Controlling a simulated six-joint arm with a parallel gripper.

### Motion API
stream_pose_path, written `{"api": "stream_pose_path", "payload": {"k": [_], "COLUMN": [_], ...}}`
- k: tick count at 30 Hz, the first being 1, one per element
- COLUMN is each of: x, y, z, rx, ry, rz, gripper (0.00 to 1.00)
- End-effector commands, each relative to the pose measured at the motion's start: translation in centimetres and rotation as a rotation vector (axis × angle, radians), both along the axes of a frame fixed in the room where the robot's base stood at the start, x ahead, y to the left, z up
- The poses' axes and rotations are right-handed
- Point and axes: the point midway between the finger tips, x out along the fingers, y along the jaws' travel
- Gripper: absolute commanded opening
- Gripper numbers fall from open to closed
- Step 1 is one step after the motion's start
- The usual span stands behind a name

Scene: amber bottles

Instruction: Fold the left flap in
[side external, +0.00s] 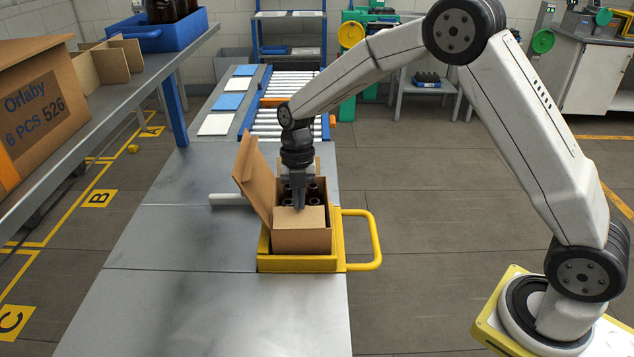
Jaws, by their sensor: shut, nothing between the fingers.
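An open cardboard box (302,241) sits in a yellow tray fixture (298,264) on the metal bench. Its left flap (254,178) stands up, leaning outward to the left. A lighter near flap (288,220) lies folded in over the near part of the opening. Dark bottle tops (314,190) show inside the box behind it. My gripper (299,207) points down over the box, right of the left flap, with its fingers shut and empty. Its tips are close to the near flap; I cannot tell whether they touch. My gripper hides part of the far side.
A yellow handle loop (378,240) sticks out right of the tray. A pale bar (228,199) lies left of the box. A shelf at left holds a labelled carton (40,110) and a blue crate (160,32). A roller conveyor (290,92) lies behind. The near bench is clear.

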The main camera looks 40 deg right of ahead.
Motion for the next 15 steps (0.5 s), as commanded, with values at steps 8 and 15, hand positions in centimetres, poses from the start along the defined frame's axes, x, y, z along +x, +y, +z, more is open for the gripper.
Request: {"api": "stream_pose_path", "payload": {"k": [8,15], "x": [0.2,0.32], "y": [-0.19,-0.3], "z": [-0.18,-0.28], "rx": [0.0,0.0], "ry": [0.0,0.0], "rz": [0.0,0.0], "gripper": [0.0,0.0]}}
